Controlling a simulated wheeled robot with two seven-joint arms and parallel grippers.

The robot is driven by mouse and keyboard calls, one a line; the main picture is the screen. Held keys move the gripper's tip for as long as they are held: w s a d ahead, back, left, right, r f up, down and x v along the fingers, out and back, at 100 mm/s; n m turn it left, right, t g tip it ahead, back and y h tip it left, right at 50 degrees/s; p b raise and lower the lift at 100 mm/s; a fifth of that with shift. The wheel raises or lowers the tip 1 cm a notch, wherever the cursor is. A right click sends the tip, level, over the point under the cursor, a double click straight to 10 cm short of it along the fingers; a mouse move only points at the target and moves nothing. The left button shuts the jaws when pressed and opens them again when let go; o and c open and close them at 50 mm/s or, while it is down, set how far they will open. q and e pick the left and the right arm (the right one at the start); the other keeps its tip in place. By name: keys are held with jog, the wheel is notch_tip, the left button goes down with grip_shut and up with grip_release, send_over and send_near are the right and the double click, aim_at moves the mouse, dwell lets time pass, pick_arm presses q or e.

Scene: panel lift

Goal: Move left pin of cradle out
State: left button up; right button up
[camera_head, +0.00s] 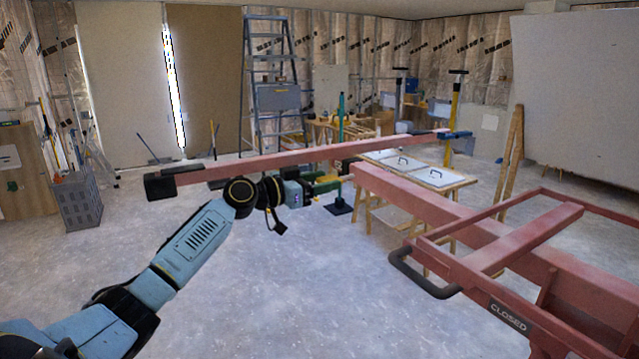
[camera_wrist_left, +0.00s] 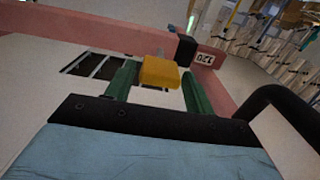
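My left gripper (camera_head: 328,184) has green fingers and is below the beam. In the left wrist view a yellow pin knob (camera_wrist_left: 160,72) sits between the two fingertips, in front of the pink beam (camera_wrist_left: 110,32). The fingers stand apart on either side of the knob; I cannot tell whether they press on it. My right gripper is out of view.
A pink frame with a black handle (camera_head: 424,277) and a "CLOSED" label (camera_head: 508,316) fills the lower right. A wooden worktable (camera_head: 378,190) with white panels and a stepladder (camera_head: 275,85) stand behind. The floor at centre is clear.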

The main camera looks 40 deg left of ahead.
pick_arm(q)
jog(key=shift+o, duration=0.7)
jog(key=b+v, duration=0.4)
jog(key=v, duration=0.9)
jog(key=shift+s+b, duration=0.25)
jog(key=shift+b, duration=0.1)
